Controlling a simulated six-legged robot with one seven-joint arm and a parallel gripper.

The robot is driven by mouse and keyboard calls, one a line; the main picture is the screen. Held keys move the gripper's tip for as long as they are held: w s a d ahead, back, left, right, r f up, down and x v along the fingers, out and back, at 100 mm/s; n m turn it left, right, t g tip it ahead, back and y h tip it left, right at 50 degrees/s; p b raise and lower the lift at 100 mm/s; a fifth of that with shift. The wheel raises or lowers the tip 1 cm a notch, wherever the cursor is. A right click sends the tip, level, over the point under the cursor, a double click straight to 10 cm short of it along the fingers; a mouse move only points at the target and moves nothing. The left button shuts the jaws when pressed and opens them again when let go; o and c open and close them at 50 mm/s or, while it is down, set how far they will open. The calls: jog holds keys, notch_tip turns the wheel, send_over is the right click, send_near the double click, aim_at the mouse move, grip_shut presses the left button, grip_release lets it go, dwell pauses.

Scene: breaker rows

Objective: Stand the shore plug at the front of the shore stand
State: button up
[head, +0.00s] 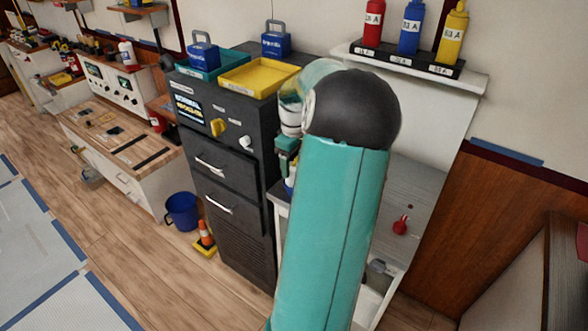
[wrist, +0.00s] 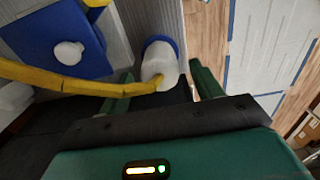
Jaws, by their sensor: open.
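In the wrist view a white and blue cylindrical piece (wrist: 160,62), which looks like the shore plug, lies just beyond my fingertips, with a yellow cable (wrist: 60,82) running to it from the left. My gripper (wrist: 161,76) is open, with one green finger to each side of the plug. I cannot tell whether either finger touches it. A blue block (wrist: 55,40) with a white knob is at the upper left; it may be the shore stand, but I cannot tell. In the head view my own arm hides most of the gripper and the plug.
In the head view a dark cabinet (head: 228,165) with a yellow tray (head: 262,77) on top stands left of my arm. Red, blue and yellow bottles stand on a shelf (head: 470,84) at the upper right. A red item (head: 401,224) lies on the grey worktop. A blue bucket (head: 183,212) and cone (head: 205,238) are on the floor.

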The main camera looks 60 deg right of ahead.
notch_tip(320, 180, up, 9)
dwell(0.3)
jog(key=w+a+r+h, duration=0.15)
jog(key=w+a, duration=0.25)
jog(key=a, duration=0.5)
jog(key=w+a+r+n+t, duration=0.1)
jog(key=w+a+r, duration=0.15)
jog(key=a, duration=0.55)
jog(key=w+a+r+h, duration=0.1)
jog(key=w+a, duration=0.4)
jog(key=a, duration=0.4)
jog(key=s+a+t+y, duration=0.1)
jog(key=s+a, duration=0.3)
jog(key=a, duration=0.7)
jog(key=s+a+f+t+y, duration=0.1)
jog(key=s+a+t, duration=0.2)
jog(key=a, duration=0.9)
jog(key=shift+s+f+n+t, duration=0.3)
jog(key=shift+s+n, duration=0.1)
jog(key=shift+s, duration=0.3)
jog(key=shift+a+y, duration=0.1)
jog(key=shift+y, duration=0.15)
